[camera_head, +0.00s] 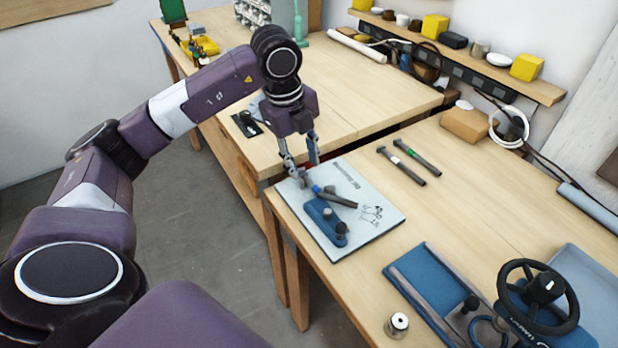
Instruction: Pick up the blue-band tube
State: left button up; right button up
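The blue-band tube (340,199) is dark with a blue band near its left end. It lies over the pale printed board (372,228) on the near table, just behind a blue fixture (325,220). My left gripper (308,174) points down over the board's far left corner, at the banded end of the tube. Its two fingers stand apart, with one fingertip close to the tube's end. I cannot tell whether they touch it. Two other dark tubes lie on the table to the right, one with a white band (397,160) and one with a green band (411,150). My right gripper is out of view.
A blue tray (425,270) and a black handwheel (545,288) stand at the front right. A small metal cylinder (397,324) is near the front edge. A wooden block (466,124) and a white cable coil (511,130) sit at the back. The table's middle is clear.

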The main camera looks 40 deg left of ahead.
aim_at(313, 184)
pick_arm(q)
jog(key=f, duration=0.1)
jog(key=w+f+p, duration=0.1)
jog(key=f, duration=0.1)
jog(key=d+f, duration=0.1)
jog(key=f, duration=0.1)
jog(key=shift+w+d+f+p, duration=0.15)
jog(key=shift+f+p, duration=0.1)
jog(key=shift+p, duration=0.15)
jog(key=shift+w+f, duration=0.1)
jog(key=shift+f, duration=0.4)
grip_shut()
